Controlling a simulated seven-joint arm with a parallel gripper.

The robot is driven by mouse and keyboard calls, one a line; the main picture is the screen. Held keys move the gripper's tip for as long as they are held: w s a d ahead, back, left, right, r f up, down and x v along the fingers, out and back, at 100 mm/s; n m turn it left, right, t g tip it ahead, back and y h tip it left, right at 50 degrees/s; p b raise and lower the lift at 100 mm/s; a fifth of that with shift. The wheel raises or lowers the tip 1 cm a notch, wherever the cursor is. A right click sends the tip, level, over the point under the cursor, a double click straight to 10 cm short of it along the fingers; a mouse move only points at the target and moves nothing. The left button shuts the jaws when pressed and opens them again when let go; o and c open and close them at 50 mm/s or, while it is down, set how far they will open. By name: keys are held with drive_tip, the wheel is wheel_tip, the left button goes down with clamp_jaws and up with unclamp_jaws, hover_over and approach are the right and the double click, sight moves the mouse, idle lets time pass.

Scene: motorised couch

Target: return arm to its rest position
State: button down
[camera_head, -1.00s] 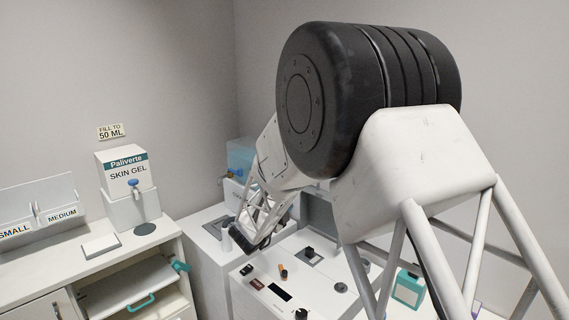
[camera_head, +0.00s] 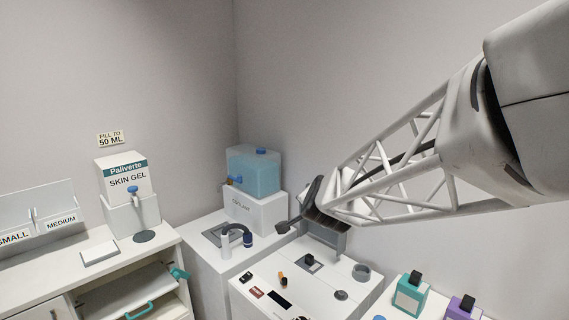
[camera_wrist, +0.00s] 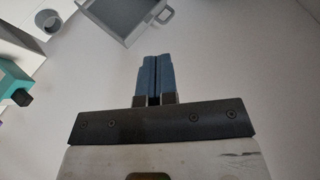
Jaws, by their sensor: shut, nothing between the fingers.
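My gripper (camera_wrist: 154,85) shows in the wrist view with its two blue fingers together and nothing between them. Below the fingers in that view is a bare pale surface. In the head view my white lattice arm reaches in from the right. Its far end is over the back right of the white console (camera_head: 310,278), near a grey bracket-like tray (camera_head: 326,232). The fingertips cannot be made out clearly in the head view.
A blue-liquid tank (camera_head: 255,172) stands on a white box behind the console. A teal bottle (camera_head: 409,297) and a purple bottle (camera_head: 461,309) stand at the lower right.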

drive_tip(key=s+d+f+n+g, duration=0.1)
drive_tip(key=s+d+n+g, duration=0.2)
drive_tip(key=s, duration=0.8)
drive_tip(key=s+d+f+n+g+h, duration=0.1)
drive_tip(key=s+d+n+g, duration=0.2)
drive_tip(key=s, duration=0.9)
drive_tip(key=s+d+f+n+g, duration=0.1)
drive_tip(key=s+d, duration=0.4)
drive_tip(key=s, duration=0.7)
drive_tip(key=n+g, duration=0.1)
drive_tip(key=g, duration=0.1)
drive_tip(key=shift+s+d+f+n+g+h, duration=0.15)
drive_tip(key=shift+f+n+g+h, duration=0.15)
drive_tip(key=shift+n, duration=0.1)
